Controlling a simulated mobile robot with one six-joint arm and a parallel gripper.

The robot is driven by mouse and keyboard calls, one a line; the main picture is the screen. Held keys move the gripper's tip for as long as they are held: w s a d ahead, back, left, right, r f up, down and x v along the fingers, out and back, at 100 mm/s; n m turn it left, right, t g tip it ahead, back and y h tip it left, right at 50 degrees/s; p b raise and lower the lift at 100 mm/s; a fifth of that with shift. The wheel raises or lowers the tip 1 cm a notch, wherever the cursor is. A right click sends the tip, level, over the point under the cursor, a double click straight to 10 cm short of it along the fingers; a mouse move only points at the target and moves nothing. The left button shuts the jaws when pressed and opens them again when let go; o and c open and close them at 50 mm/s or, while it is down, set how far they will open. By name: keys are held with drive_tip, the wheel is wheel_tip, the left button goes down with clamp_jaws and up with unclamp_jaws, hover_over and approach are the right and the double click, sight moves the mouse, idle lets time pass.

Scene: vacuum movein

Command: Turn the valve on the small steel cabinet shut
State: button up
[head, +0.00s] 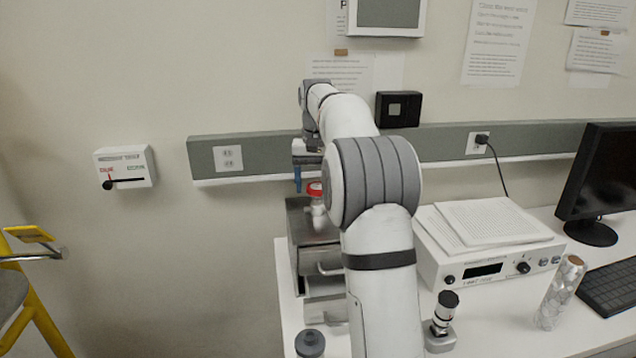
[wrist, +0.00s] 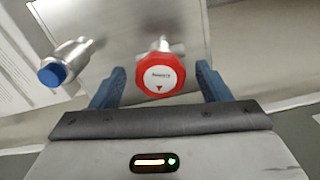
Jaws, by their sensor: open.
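The valve's red octagonal handwheel (wrist: 160,75) has a white centre label and a small red triangle. It sits on a metal stem on top of the small steel cabinet (wrist: 190,22). In the head view the red handwheel (head: 315,189) shows just left of my arm, above the steel cabinet (head: 303,270). My gripper (wrist: 160,83) is open, with one blue finger on each side of the handwheel. A gap shows between the wheel and each finger. In the head view one blue finger of my gripper (head: 298,178) shows above the cabinet. My arm hides the cabinet's right side.
A blue-capped metal fitting (wrist: 66,64) stands beside the valve. A grey rail (head: 262,155) runs along the wall behind. A white instrument with papers (head: 485,262), a clear bottle (head: 556,295) and a monitor (head: 597,180) stand on the bench to the right.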

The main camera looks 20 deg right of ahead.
drive_tip(key=shift+c, duration=0.2)
drive_tip(key=c, duration=0.9)
